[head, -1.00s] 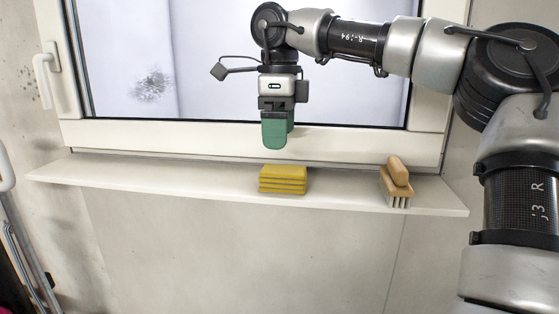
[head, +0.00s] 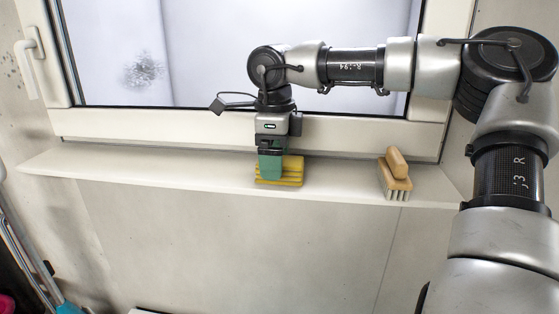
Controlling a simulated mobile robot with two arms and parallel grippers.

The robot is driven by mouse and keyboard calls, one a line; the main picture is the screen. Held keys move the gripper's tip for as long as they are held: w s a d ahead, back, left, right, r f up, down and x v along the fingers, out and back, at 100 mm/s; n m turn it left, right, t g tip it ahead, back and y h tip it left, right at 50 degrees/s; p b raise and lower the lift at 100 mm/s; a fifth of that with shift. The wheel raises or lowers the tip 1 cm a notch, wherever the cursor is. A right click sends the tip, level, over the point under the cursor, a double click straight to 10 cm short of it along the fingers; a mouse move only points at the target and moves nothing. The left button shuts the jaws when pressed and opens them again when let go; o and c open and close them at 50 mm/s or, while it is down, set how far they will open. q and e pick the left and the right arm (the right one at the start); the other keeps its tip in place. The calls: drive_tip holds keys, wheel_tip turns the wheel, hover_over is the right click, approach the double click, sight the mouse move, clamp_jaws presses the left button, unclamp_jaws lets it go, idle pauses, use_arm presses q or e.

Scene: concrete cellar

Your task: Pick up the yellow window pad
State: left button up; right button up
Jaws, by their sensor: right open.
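The yellow window pad (head: 292,172) lies on the white window sill, a ridged block near the middle of the picture. My right gripper (head: 271,172) points down at it with green fingers. The fingers are at the pad's height and cover its left and middle part from my view. The gripper is open. I cannot tell whether the fingers touch the pad or stand around it. My left gripper is not in the picture.
A wooden brush (head: 396,176) with pale bristles stands on the sill (head: 150,172) to the right of the pad. The window frame (head: 190,130) rises close behind. The sill's left part is bare. A window handle (head: 30,65) is at the upper left.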

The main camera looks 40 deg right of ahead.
drive_tip(key=shift+d+f, duration=0.1)
drive_tip(key=shift+f, duration=1)
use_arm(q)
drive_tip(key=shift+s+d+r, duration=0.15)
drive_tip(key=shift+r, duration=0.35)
use_arm(e)
drive_tip(key=c, duration=1)
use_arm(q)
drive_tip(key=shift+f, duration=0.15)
use_arm(e)
drive_tip(key=shift+r, duration=0.2)
drive_tip(key=shift+r, duration=0.2)
drive_tip(key=r+b, duration=0.1)
drive_tip(key=r, duration=0.1)
drive_tip(key=s+r+b, duration=0.1)
drive_tip(key=b, duration=0.1)
drive_tip(key=shift+d+r, duration=0.1)
drive_tip(key=shift+r, duration=0.25)
use_arm(q)
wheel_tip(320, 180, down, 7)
drive_tip(key=b, duration=0.3)
drive_tip(key=shift+b, duration=0.4)
use_arm(e)
drive_tip(key=s+d+r, duration=0.2)
drive_tip(key=s+r, duration=0.4)
drive_tip(key=s, duration=0.4)
drive_tip(key=shift+s+r, duration=0.2)
drive_tip(key=shift+r, duration=0.1)
drive_tip(key=shift+d, duration=0.15)
